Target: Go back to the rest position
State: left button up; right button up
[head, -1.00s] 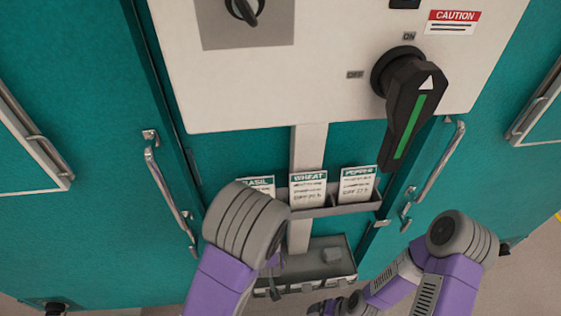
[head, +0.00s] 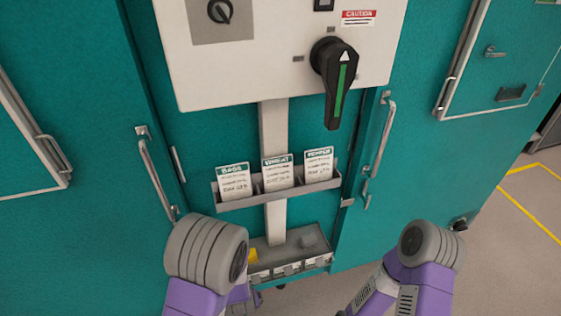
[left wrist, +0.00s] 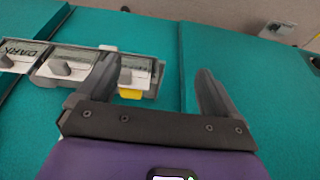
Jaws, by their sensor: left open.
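My left arm (head: 208,252) comes in at the lower middle of the head view; its gripper is hidden there or below the frame. In the left wrist view my left gripper (left wrist: 158,78) is open, with nothing between its fingers. A shelf with labelled slots (left wrist: 70,62) lies beyond the left finger, with grey pieces on it and one label reading DARK. A yellow piece (left wrist: 130,94) shows beside that finger. My right arm (head: 425,250) is at the lower right of the head view; its gripper is out of sight.
Teal chamber doors with handles (head: 378,150) stand ahead. A white panel (head: 220,75) carries a black lever (head: 337,80) with a green stripe. Below are a rack (head: 236,203) with three cards and a metal tray (head: 265,262). Open floor (head: 510,240) lies at right.

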pick_arm(q)
jog(key=s+d+f+g+h, duration=0.1)
jog(key=s+f+g+h, duration=0.2)
jog(key=s+f+h, duration=0.2)
jog(key=shift+s+d+f, duration=0.35)
jog(key=shift+s+f, duration=1.15)
jog(key=shift+s, duration=0.4)
